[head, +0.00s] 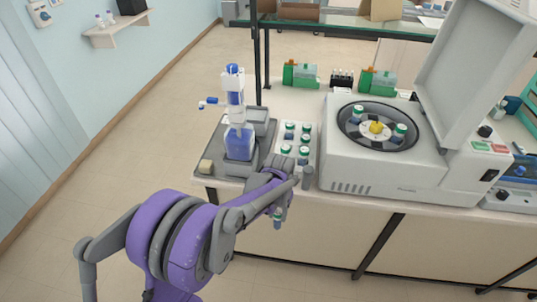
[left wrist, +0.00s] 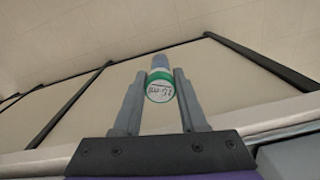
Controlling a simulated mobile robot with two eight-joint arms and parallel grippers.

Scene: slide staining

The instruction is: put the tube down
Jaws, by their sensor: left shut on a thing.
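My left gripper (head: 279,208) is shut on a tube (head: 277,219) with a green and white cap. It holds the tube in front of the bench's front edge, above the floor. In the left wrist view the two fingers (left wrist: 158,95) flank the tube (left wrist: 159,88), whose white cap top bears handwriting. A white rack (head: 314,150) on the bench holds several similar green-and-white-capped tubes. The centrifuge (head: 345,172) stands with its lid (head: 465,65) raised; tubes with like caps sit in its rotor (head: 377,127). My right gripper is not in view.
A bottle-top dispenser on a blue-filled bottle (head: 239,142) stands on a grey tray (head: 205,150) left of the rack. Green-and-white boxes (head: 300,75) stand behind. My forearm passes close to the bench's front edge. Open floor (head: 130,150) lies left of the bench.

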